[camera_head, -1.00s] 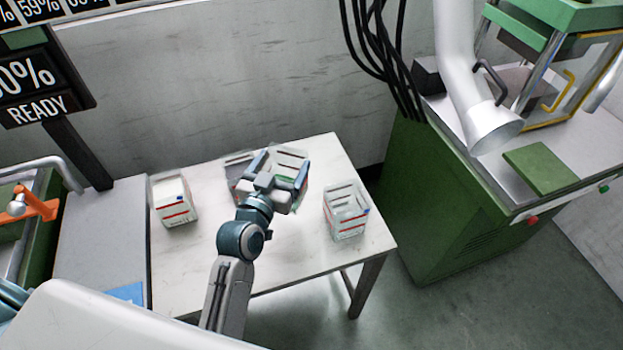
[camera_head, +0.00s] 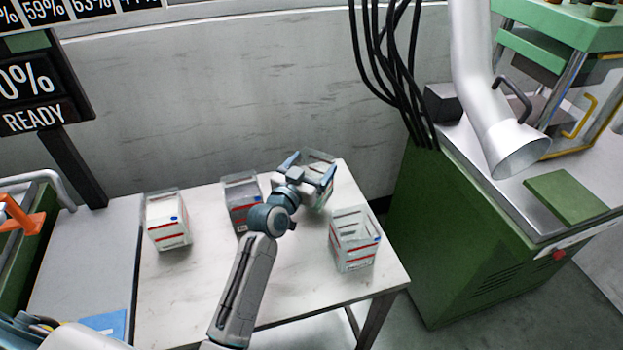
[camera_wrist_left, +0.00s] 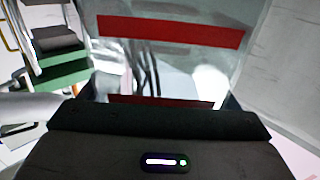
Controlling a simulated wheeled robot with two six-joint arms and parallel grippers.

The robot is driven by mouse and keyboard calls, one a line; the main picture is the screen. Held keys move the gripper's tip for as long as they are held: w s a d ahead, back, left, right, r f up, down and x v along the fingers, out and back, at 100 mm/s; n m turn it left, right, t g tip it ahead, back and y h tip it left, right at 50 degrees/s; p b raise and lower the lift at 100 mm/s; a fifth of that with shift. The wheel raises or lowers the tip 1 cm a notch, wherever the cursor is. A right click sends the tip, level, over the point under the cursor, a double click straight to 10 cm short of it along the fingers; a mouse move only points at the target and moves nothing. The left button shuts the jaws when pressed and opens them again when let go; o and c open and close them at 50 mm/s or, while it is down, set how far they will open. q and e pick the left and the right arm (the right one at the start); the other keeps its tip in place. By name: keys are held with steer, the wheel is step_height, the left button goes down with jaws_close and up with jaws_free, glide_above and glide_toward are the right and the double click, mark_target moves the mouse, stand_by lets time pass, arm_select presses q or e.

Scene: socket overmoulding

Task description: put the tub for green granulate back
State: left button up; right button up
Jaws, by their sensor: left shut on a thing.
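My left gripper (camera_head: 310,168) is shut on a clear, see-through tub (camera_head: 318,156) at the back right of the white table (camera_head: 200,282). The gripper and wrist cover much of this tub; its rim and part of its far side show between and behind the fingers. In the left wrist view the tub's clear wall with red stripes (camera_wrist_left: 190,65) fills the upper middle, upright in front of the gripper. I see no granulate through it there. I cannot tell whether its base touches the table. My right gripper is not in view.
A tub with white content (camera_head: 168,225) stands at the table's left, a tub with grey content (camera_head: 241,190) left of my gripper, and another clear tub (camera_head: 354,240) at the front right. A green machine (camera_head: 470,240) stands right of the table. The front middle is clear.

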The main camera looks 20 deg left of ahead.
mark_target(320, 166)
arm_select(q)
step_height(320, 166, down, 3)
steer(key=shift+r, duration=0.1)
steer(key=shift+f, duration=0.3)
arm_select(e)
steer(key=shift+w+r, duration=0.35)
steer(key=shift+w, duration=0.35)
arm_select(q)
steer(key=shift+b, duration=0.3)
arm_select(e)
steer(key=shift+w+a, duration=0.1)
arm_select(q)
steer(key=o, duration=1.5)
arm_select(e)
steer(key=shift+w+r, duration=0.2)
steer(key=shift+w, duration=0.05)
